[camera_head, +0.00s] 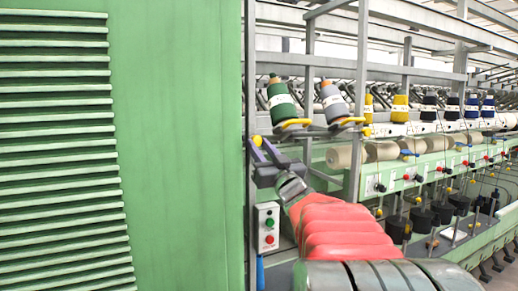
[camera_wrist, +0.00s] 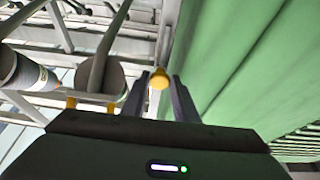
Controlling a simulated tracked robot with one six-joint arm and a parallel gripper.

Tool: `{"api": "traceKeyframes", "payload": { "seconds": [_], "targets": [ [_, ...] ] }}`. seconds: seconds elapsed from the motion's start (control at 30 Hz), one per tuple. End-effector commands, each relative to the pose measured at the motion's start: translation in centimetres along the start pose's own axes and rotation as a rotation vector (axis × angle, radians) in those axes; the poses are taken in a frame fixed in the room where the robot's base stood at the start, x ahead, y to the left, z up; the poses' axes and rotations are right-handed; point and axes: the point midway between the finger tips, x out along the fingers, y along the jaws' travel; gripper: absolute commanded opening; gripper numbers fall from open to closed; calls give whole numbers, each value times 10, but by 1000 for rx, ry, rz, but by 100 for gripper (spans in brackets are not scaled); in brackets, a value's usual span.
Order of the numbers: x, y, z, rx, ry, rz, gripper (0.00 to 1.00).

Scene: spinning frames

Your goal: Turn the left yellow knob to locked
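A small yellow knob (camera_head: 257,140) shows by the edge of the green panel in the head view. In the wrist view the yellow knob (camera_wrist: 159,79) lies between the tips of my two fingers, with a narrow gap seeming to show on each side. My gripper (camera_head: 264,151) is open, its dark fingers pointing up at the knob in the head view. I cannot tell how deep the knob sits between the fingers, or whether it is locked.
A large green panel (camera_head: 185,130) stands close on the left. A green cone (camera_head: 281,100) and a grey cone (camera_head: 334,102) sit on yellow-edged holders to the right. A switch box (camera_head: 268,228) is below my gripper. Grey posts (camera_head: 361,90) stand near.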

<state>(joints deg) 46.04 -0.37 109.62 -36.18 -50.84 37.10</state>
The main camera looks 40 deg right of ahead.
Motion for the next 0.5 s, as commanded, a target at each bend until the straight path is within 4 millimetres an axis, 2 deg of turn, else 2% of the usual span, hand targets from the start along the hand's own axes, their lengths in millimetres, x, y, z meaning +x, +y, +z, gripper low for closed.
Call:
{"api": "traceKeyframes", "payload": {
  "seconds": [0.13,0.17,0.5],
  "targets": [
    [0,-1,0,0,0,-1,4],
    [-2,-6,-1,0,1,-1,4],
    [1,-2,1,-39,0,-22,4]
  ]
}}
